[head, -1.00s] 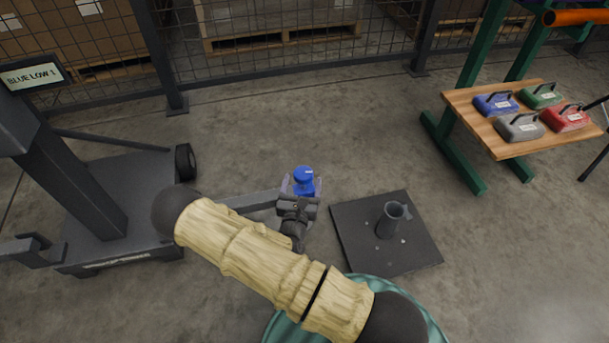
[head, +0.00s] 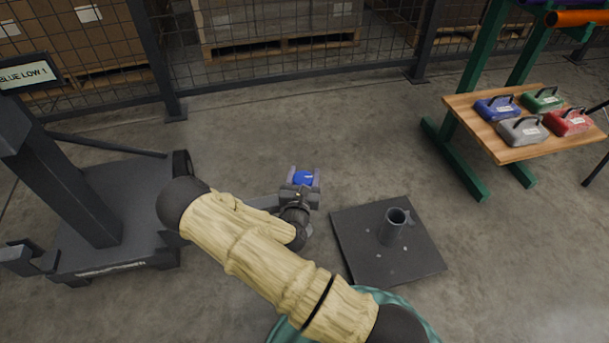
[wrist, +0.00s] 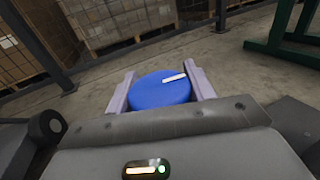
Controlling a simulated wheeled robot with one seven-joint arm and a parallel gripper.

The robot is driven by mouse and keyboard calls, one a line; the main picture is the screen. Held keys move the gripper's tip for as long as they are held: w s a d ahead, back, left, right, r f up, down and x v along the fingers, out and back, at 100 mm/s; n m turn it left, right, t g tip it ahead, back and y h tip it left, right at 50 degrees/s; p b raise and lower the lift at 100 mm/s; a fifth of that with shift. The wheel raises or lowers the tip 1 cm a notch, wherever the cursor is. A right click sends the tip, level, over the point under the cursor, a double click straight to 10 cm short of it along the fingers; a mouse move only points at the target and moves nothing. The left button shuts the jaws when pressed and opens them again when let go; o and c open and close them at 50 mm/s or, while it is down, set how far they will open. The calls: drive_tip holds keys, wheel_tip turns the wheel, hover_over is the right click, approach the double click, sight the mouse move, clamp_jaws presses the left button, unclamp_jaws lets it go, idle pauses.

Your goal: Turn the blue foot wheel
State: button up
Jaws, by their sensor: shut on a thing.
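The blue foot wheel (head: 304,178) sits at the end of a grey leg beside the dark wheeled stand (head: 120,215). A sign on the stand reads "BLUE LOW 1". My gripper (head: 303,174) is at the wheel, one finger on each side of it. In the wrist view the round blue wheel (wrist: 160,91) fills the space between the two pale fingers and carries a white mark on its top, towards the right. My gripper is shut on it. The gripper body hides the near side and lower part of the wheel.
A dark floor plate with an upright tube (head: 392,228) lies just right of the wheel. A wooden bench (head: 500,150) with blue, green, grey and red handled weights stands at the right. A mesh fence (head: 280,75) with boxes on pallets runs behind. Floor between is clear.

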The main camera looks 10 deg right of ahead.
drive_tip(key=shift+r+m+h+p, duration=0.1)
drive_tip(key=shift+m+h+p, duration=0.25)
drive_tip(key=shift+p, duration=0.2)
drive_tip(key=m+g+h+p, duration=0.2)
drive_tip(key=h, duration=0.1)
drive_tip(key=shift+s+d+p, duration=0.1)
drive_tip(key=shift+p, duration=0.25)
drive_tip(key=m+g+h+p, duration=0.1)
drive_tip(key=m+g+h, duration=0.1)
drive_tip(key=m+g+h+p, duration=0.1)
drive_tip(key=m+g+h, duration=0.1)
drive_tip(key=shift+s+d+g, duration=0.2)
drive_tip(key=shift+g, duration=0.2)
drive_tip(key=m+g+h, duration=0.1)
drive_tip(key=g, duration=0.1)
drive_tip(key=m+g+h, duration=0.1)
drive_tip(key=m+g, duration=0.1)
drive_tip(key=m+g+h, duration=0.1)
drive_tip(key=g, duration=0.1)
drive_tip(key=shift+s+d+f+m+g+b, duration=0.15)
drive_tip(key=shift+s+f+m+g+b, duration=0.15)
drive_tip(key=shift+m+b, duration=0.1)
drive_tip(key=shift+s+r+m+g+b, duration=0.15)
drive_tip(key=shift+m+g+b, duration=0.3)
drive_tip(key=shift+m+g, duration=0.85)
drive_tip(key=shift+s+m+g+b, duration=0.2)
drive_tip(key=shift+m+g+b, duration=0.35)
drive_tip(key=shift+g, duration=1.35)
drive_tip(key=o, duration=1)
drive_tip(key=shift+c, duration=0.2)
